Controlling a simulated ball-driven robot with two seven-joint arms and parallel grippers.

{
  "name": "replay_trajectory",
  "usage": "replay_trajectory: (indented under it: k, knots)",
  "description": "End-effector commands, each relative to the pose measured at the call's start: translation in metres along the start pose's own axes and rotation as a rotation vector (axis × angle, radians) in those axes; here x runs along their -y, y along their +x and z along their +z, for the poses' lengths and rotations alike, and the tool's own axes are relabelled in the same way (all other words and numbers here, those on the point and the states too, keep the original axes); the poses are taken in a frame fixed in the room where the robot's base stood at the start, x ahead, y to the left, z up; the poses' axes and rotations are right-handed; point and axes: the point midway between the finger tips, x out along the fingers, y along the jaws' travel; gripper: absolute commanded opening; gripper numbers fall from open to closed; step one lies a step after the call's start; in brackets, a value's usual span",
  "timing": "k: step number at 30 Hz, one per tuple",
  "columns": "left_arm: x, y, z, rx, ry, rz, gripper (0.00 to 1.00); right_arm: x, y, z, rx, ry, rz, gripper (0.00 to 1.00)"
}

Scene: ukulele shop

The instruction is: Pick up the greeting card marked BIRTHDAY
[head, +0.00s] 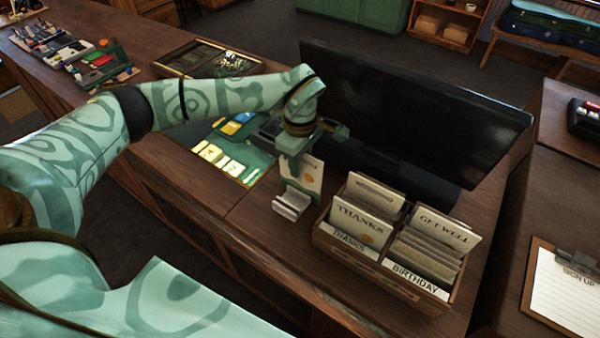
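A cream card (313,176) stands upright left of the wooden card box, with its printed top line partly covered and too small to read. My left gripper (292,172) reaches down over it and appears shut on its left part; one finger is in front of the card and the other is hidden. The card's lower edge is just above or at a small pale metal stand (291,205); I cannot tell whether they touch. The card box (378,276) has a THANKS label on its left compartment and a BIRTHDAY label on its right compartment. My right gripper is not in view.
A THANKS card (360,222) and a GET WELL card (444,231) stand in the box with several others. A large black screen (410,110) stands close behind. A sign-up clipboard (565,290) lies at right, and a green mat with cards (230,160) at left.

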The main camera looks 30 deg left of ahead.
Motion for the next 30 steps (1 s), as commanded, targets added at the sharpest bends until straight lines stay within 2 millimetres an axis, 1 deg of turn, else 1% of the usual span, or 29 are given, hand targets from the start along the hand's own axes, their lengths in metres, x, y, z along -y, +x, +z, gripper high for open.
replay_trajectory:
  k: [1, 4, 11, 12, 14, 15, 25, 28, 30]
  knots:
    - [0.001, 0.008, 0.000, 0.001, -0.001, -0.002, 0.30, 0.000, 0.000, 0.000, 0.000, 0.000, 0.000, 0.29]
    - [0.000, 0.016, 0.000, 0.000, -0.001, 0.000, 0.30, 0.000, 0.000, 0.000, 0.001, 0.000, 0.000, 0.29]
    - [0.000, 0.017, -0.001, 0.000, -0.001, 0.001, 0.30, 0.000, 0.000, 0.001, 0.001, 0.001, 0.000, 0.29]
    - [0.000, 0.017, -0.001, 0.000, -0.001, 0.001, 0.19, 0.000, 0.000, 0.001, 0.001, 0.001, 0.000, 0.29]
    - [0.000, 0.017, 0.000, 0.000, -0.001, 0.001, 0.02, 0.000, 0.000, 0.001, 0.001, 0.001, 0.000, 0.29]
    - [0.000, 0.017, 0.000, 0.000, 0.000, 0.001, 0.00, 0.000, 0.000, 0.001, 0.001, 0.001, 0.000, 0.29]
    - [0.000, 0.015, -0.001, 0.000, 0.000, 0.002, 0.00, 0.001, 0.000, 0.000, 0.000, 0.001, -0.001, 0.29]
    - [-0.001, 0.004, -0.001, 0.000, 0.001, 0.004, 0.00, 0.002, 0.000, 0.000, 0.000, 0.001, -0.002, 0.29]
    - [-0.001, -0.009, -0.001, -0.001, 0.001, 0.006, 0.00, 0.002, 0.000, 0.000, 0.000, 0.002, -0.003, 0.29]
